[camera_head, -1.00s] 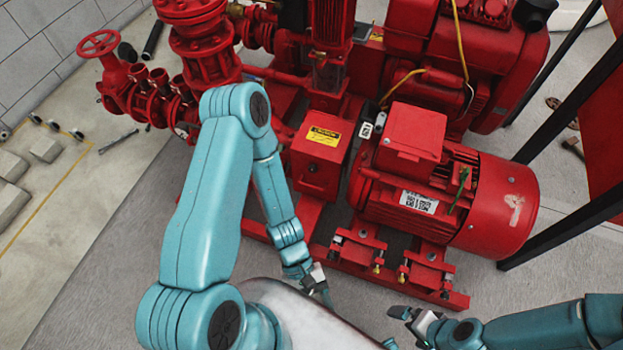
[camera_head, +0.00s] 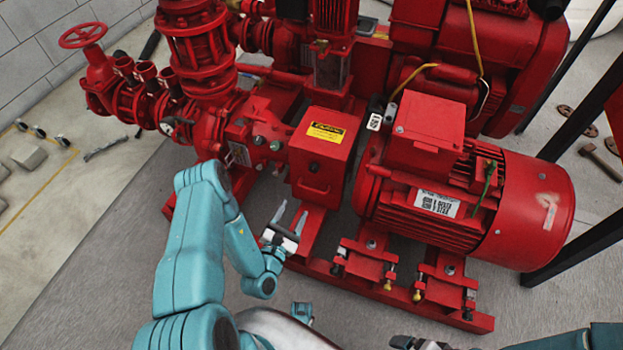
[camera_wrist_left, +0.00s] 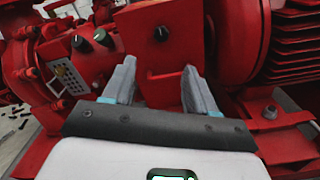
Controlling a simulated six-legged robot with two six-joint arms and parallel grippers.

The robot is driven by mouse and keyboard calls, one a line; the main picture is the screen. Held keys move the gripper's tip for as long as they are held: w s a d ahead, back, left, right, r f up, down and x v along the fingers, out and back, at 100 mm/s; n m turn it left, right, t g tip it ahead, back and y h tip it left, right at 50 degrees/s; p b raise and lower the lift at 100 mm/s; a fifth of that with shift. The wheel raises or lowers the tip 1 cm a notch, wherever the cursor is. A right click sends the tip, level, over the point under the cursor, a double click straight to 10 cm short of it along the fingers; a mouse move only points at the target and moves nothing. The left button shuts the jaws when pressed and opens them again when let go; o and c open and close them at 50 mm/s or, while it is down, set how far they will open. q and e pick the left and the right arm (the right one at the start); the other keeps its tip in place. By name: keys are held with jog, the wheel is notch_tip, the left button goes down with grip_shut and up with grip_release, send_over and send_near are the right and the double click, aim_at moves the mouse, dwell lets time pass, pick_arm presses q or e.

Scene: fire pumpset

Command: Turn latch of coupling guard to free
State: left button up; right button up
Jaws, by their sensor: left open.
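The coupling guard (camera_head: 322,148) is a red box with a yellow warning label, between the pump and the motor. Its latch (camera_head: 314,167) is a small dark round knob on the front face, above a handle-like red piece. In the left wrist view the latch (camera_wrist_left: 161,33) shows above and between the fingers, its turn hard to tell. My left gripper (camera_head: 291,213) is open and empty, in front of and below the guard, fingers pointing towards it, apart from the latch. My right gripper (camera_head: 420,343) shows only partly at the bottom edge; its jaws are unclear.
The red motor (camera_head: 460,195) stands right of the guard. The pump casing (camera_head: 245,135) with dark knobs stands left. The red base frame (camera_head: 400,290) runs below in front. Grey floor (camera_head: 110,270) at the left is free.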

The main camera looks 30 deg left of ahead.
aim_at(313, 170)
pick_arm(q)
jog(key=b+x, duration=0.3)
jog(key=x, duration=0.4)
jog(key=b+x, duration=0.4)
jog(key=x, duration=0.4)
jog(key=shift+w+d, duration=0.15)
jog(key=shift+d, duration=0.05)
jog(key=shift+r, duration=0.1)
jog(key=c, duration=1.1)
